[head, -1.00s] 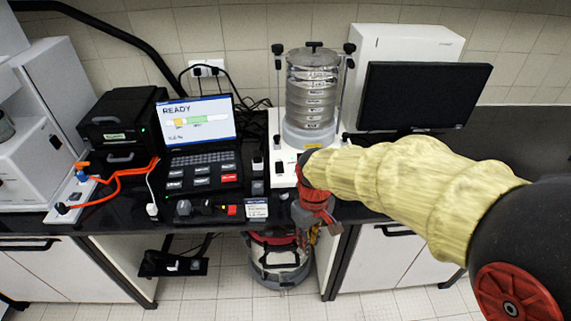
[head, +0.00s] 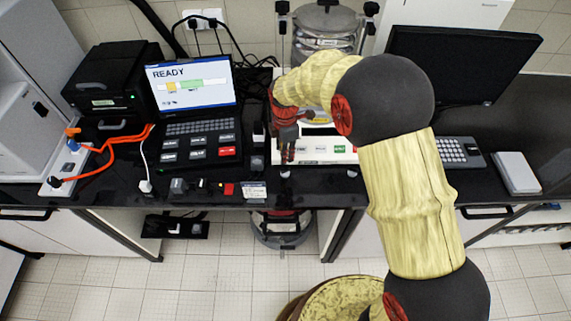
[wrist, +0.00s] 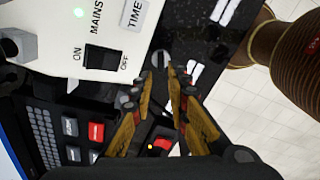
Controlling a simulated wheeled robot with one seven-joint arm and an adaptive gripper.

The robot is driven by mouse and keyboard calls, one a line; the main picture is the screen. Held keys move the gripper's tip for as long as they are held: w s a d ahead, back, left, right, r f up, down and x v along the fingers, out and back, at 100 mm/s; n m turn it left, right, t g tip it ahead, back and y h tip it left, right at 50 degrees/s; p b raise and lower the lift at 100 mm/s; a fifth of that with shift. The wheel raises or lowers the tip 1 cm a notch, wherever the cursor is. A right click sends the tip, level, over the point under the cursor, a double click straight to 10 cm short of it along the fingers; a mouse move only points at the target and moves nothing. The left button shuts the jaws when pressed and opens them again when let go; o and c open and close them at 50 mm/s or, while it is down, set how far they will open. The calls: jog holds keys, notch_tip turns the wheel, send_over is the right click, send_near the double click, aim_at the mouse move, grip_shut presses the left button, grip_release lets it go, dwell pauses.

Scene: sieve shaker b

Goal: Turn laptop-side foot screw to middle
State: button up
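The sieve shaker has a white base (wrist: 48,28) with a mains rocker switch (wrist: 102,60) in the wrist view. A small grey slotted foot screw (wrist: 161,58) shows on the dark bench beside the base edge, at the laptop side. My gripper (wrist: 160,76) has its two fingers apart, with the screw just beyond and between the tips; I cannot tell if they touch it. In the head view my gripper (head: 288,158) points down at the front left of the shaker base, and a pale foot (head: 285,173) shows just below the fingers. The laptop (head: 190,88) stands to the left.
A red switch (wrist: 163,144) with a lit orange spot lies close to the fingers in the wrist view. A small label card (head: 254,190) stands at the bench's front edge. The monitor (head: 460,75) and keypad (head: 458,152) are at right. The right bench has free room.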

aim_at(285, 169)
notch_tip(285, 169, down, 8)
jog(key=shift+r, duration=0.2)
dwell(0.3)
jog(key=c, duration=0.4)
grip_shut()
